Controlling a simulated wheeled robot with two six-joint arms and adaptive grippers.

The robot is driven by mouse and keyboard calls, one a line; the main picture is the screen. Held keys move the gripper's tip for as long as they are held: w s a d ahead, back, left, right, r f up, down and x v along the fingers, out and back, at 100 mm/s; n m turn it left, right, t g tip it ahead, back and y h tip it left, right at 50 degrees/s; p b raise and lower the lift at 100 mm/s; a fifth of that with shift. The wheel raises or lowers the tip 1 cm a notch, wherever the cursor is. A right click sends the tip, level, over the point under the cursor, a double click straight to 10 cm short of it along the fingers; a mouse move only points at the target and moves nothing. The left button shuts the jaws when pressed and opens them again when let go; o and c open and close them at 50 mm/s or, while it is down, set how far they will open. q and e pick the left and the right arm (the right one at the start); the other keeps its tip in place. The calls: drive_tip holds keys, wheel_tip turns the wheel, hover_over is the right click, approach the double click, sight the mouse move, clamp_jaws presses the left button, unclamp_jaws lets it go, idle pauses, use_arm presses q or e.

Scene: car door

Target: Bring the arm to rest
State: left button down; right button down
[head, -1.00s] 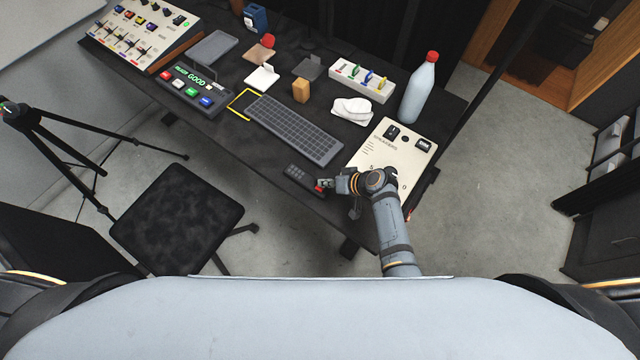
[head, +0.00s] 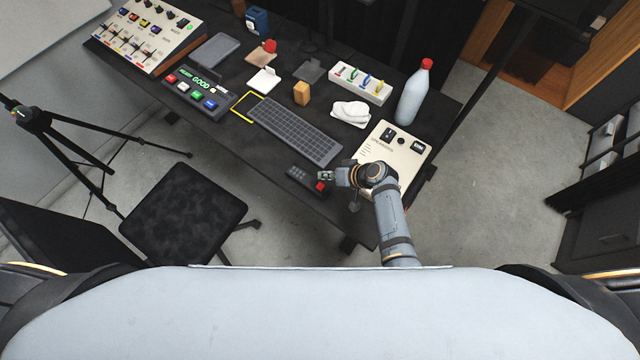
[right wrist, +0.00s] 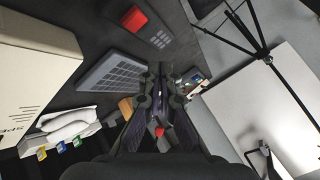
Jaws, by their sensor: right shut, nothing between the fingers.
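My right arm reaches in from the bottom right of the head view, over the desk's near right part. My right gripper (head: 321,175) is shut and empty, close to a small dark keypad device (head: 302,178) with a red button. I cannot tell the height gap between them. In the right wrist view the shut fingers (right wrist: 160,96) show in the middle, with nothing between them. The keypad device, with its red part (right wrist: 134,18), shows at the top of that view. My left gripper is out of view.
The black desk (head: 240,132) holds a keyboard (head: 294,130), a cream panel box (head: 376,150) partly behind my arm, a bottle (head: 413,95), a white cloth (head: 350,113) and a button console (head: 197,92). A stool (head: 184,214) and tripod (head: 62,145) stand left.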

drive_tip(key=shift+d, duration=0.1)
drive_tip(key=s+d+r+m+h, duration=0.1)
drive_tip(key=s+d+r+h, duration=0.2)
drive_tip(key=s+d+r, duration=0.3)
drive_tip(key=s+d+r+g+h, duration=0.1)
drive_tip(key=s+d+r+h, duration=0.3)
drive_tip(key=d, duration=0.5)
drive_tip(key=s+d+r+m+h, duration=0.1)
drive_tip(key=s+d+r+h, duration=0.1)
drive_tip(key=s+d+r, duration=0.4)
drive_tip(key=s+d+f+g+b, duration=0.1)
drive_tip(key=s+d+f+b, duration=0.1)
drive_tip(key=f, duration=1.5)
drive_tip(key=s+d+f+b, duration=0.2)
drive_tip(key=f, duration=1.6)
drive_tip(key=s+f+g+b, duration=0.1)
drive_tip(key=s+f+b, duration=0.1)
drive_tip(key=s+f, duration=1.3)
drive_tip(key=shift+s+d+f+m, duration=0.25)
drive_tip(key=shift+s+d, duration=0.2)
drive_tip(key=shift+s, duration=0.35)
drive_tip(key=shift+w+r, duration=0.1)
